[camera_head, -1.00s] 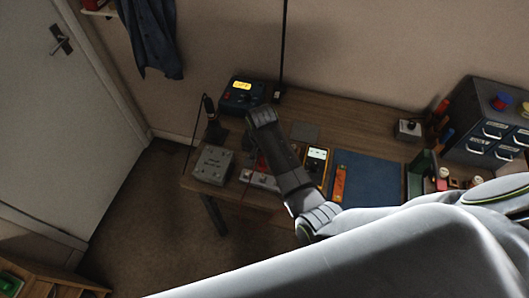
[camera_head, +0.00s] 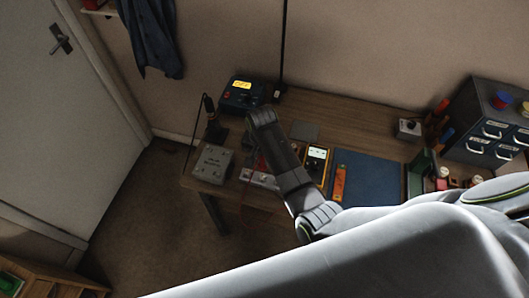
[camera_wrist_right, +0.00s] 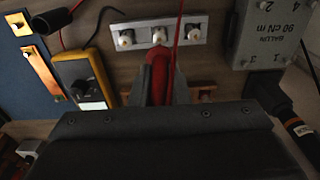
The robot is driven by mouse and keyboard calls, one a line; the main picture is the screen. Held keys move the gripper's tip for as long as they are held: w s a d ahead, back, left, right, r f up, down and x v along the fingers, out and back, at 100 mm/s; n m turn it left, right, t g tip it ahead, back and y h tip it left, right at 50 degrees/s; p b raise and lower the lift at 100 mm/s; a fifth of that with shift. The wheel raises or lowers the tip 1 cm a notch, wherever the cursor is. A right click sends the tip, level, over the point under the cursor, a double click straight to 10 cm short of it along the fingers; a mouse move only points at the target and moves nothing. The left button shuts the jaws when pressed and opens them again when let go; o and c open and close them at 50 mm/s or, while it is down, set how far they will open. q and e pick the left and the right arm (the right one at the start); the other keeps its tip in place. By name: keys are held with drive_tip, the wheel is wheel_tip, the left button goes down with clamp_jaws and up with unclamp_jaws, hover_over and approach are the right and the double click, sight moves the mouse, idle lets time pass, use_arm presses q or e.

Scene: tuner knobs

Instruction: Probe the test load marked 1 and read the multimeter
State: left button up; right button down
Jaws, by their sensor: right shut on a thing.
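My right gripper (camera_wrist_right: 158,85) is shut on a red probe (camera_wrist_right: 158,62) with a red lead rising from it. In the right wrist view the probe is just below the middle post of a pale strip with three white posts (camera_wrist_right: 158,34); I cannot tell whether its tip touches. The strip also shows in the head view (camera_head: 261,180), partly behind my right arm. The yellow multimeter (camera_head: 316,164) has a lit display, too small to read. It also shows in the right wrist view (camera_wrist_right: 84,75). My left gripper is out of view.
A grey box with numbered corners (camera_head: 212,163) stands left of the strip. A blue device with a lit yellow display (camera_head: 241,95) is at the back. A blue mat (camera_head: 368,180) lies right of the meter. A black cylinder with a cable (camera_wrist_right: 52,22) lies near the meter.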

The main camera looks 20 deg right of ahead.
idle(0.4)
drive_tip(key=shift+r, duration=2.45)
